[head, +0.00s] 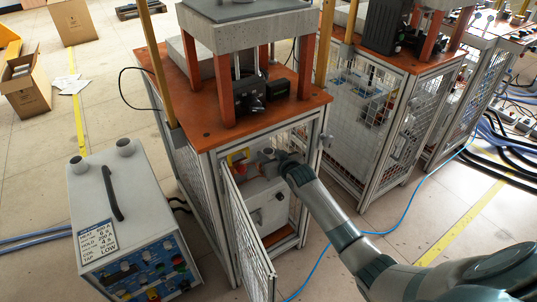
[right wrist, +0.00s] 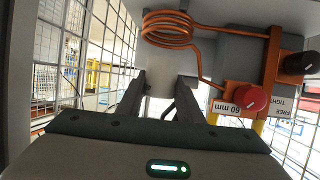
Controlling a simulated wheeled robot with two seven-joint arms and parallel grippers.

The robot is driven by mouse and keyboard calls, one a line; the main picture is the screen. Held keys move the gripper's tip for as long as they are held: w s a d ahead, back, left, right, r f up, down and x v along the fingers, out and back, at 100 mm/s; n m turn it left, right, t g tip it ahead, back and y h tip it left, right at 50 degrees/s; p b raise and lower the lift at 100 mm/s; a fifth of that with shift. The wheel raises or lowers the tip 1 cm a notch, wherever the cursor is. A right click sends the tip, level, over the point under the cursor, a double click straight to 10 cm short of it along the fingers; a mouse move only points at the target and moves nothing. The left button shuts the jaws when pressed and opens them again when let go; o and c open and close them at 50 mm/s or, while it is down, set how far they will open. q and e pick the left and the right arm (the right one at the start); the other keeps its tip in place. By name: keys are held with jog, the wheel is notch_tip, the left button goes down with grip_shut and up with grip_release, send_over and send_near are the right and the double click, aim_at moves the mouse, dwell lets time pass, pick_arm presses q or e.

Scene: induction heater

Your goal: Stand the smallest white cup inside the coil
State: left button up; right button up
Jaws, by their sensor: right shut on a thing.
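The copper coil (right wrist: 167,30) shows in the right wrist view, above and beyond my fingertips, with its leads running right to an orange mount. My right gripper (right wrist: 162,85) is shut on a pale thing (right wrist: 161,92) between its two dark fingers, which I take as the smallest white cup. It blends with the pale surface behind, so its rim and tilt are unclear. It appears below the coil; I cannot tell the gap. In the head view my right gripper (head: 284,162) reaches into the cabinet through its open front. My left gripper is not in view.
The open mesh door (head: 247,240) hangs left of my right arm. A red knob (right wrist: 251,98) and a black knob (right wrist: 296,63) stick out right of the coil. Mesh walls enclose the space.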

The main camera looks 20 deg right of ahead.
jog(key=shift+f+b, duration=0.7)
jog(key=shift+f, duration=1.2)
dwell(1.3)
jog(key=shift+s+a+f, duration=0.15)
jog(key=shift+s+f, duration=0.15)
jog(key=shift+f, duration=0.5)
dwell(0.8)
jog(key=o, duration=1.3)
jog(key=shift+a, duration=0.1)
jog(key=shift+r, duration=0.1)
jog(key=shift+w+r+p, duration=0.1)
jog(key=shift+r+p, duration=0.45)
jog(key=shift+p, duration=0.3)
jog(key=shift+w+r+p, duration=0.1)
jog(key=shift+r+p, duration=0.65)
jog(key=shift+r, duration=0.3)
jog(key=shift+d+r+p, duration=0.25)
jog(key=shift+r+p, duration=0.8)
jog(key=shift+r, duration=0.1)
